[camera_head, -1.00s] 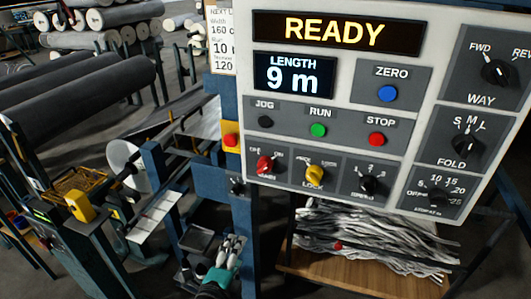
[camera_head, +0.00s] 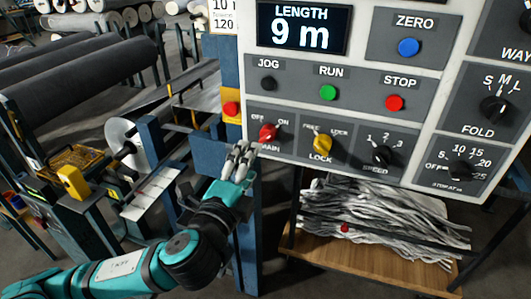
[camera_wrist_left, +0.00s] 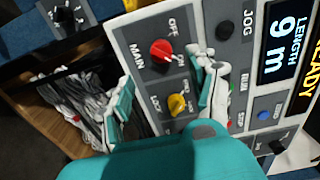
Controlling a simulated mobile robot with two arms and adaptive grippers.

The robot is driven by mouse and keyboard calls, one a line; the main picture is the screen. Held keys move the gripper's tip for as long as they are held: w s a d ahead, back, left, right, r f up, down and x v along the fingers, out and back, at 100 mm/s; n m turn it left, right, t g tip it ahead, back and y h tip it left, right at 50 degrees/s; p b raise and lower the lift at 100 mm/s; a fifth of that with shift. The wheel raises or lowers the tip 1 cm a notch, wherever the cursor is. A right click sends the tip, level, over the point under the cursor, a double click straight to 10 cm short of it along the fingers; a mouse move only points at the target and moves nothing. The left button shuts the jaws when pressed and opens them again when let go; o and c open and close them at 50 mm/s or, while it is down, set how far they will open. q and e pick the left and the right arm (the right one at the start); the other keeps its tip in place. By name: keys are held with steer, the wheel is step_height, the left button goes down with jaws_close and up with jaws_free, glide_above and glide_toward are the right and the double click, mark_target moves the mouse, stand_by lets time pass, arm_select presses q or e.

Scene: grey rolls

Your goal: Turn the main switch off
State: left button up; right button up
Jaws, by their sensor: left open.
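The red MAIN switch knob (camera_head: 267,132) is at the lower left of the grey control panel (camera_head: 355,105), between the OFF and ON labels. In the left wrist view the red knob (camera_wrist_left: 162,52) seems to point toward ON. My left gripper (camera_head: 241,157) is just below and left of the knob, apart from it, with its fingers raised toward the panel. In the left wrist view its two fingers (camera_wrist_left: 165,92) are spread and empty, with the knob beyond the gap between them. My right gripper is not in view.
The yellow LOCK knob (camera_head: 322,143) sits right beside the MAIN switch, with the black SPEED knob (camera_head: 382,154) further right. Black JOG, green RUN (camera_head: 328,92) and red STOP (camera_head: 394,103) buttons are above. A blue post (camera_head: 246,225) stands below the panel's left edge.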

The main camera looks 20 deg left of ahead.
mark_target(265, 140)
arm_select(q)
steer(key=w+b, duration=0.3)
steer(key=w, duration=0.1)
steer(key=w+b, duration=0.4)
steer(key=shift+w+d+r, duration=0.15)
steer(key=shift+d, duration=0.05)
steer(key=shift+w+d, duration=0.1)
steer(key=shift+w, duration=0.7)
steer(key=c, duration=1.2)
steer(key=shift+o, duration=0.2)
